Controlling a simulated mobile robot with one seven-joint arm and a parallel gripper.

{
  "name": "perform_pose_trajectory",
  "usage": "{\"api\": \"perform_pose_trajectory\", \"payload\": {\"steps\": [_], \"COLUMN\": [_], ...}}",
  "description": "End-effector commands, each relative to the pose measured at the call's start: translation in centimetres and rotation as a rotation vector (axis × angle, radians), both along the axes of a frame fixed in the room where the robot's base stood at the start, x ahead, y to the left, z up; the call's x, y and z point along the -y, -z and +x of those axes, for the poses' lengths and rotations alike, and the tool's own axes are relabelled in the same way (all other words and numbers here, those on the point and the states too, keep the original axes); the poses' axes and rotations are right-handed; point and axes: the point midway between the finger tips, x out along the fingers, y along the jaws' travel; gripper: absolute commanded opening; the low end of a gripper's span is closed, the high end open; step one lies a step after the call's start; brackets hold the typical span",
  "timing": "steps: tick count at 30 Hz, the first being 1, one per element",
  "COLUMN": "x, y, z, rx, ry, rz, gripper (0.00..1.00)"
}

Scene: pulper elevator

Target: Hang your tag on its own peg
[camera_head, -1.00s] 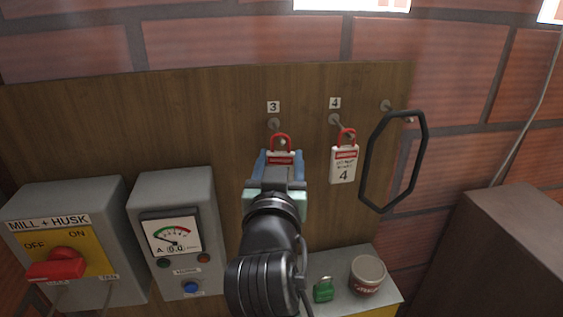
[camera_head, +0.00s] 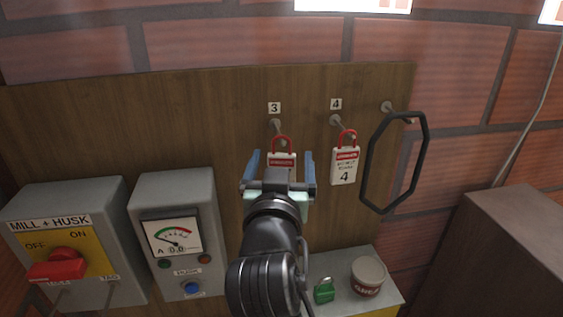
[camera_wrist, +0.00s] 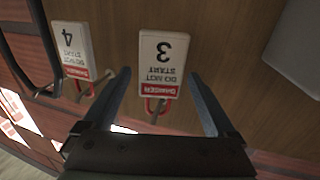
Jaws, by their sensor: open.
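The white tag with a red band and the number 3 (camera_head: 283,160) hangs by its red loop from the peg (camera_head: 276,125) under the label 3 (camera_head: 274,107). In the wrist view this tag (camera_wrist: 160,62) appears upside down, between the fingers and beyond their tips. My gripper (camera_head: 279,160) is open around the tag's sides, with a gap on each side and nothing held. In the head view the gripper hides the tag's lower part.
A tag numbered 4 (camera_head: 344,166) hangs from the peg (camera_head: 335,120) to the right. A black octagonal ring (camera_head: 366,165) hangs beyond it. Below are a green padlock (camera_head: 324,290), a tin (camera_head: 368,277) and the meter box (camera_head: 176,195).

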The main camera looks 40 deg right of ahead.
Motion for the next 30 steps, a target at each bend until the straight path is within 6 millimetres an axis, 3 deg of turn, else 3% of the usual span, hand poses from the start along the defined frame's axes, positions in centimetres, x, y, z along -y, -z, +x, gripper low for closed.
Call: {"api": "perform_pose_trajectory", "payload": {"steps": [8, 20, 22, 30], "x": [-1.5, -7.8, -8.0, -9.0], "y": [0.3, 0.4, -0.4, -0.3], "z": [-1.4, -7.3, -7.6, -8.6], "rx": [0.002, 0.004, -0.007, -0.004], "ry": [-0.001, -0.004, 0.002, 0.001], "rz": [-0.001, -0.001, 0.003, 0.002], "gripper": [0.92, 0.92, 0.92, 0.92]}}
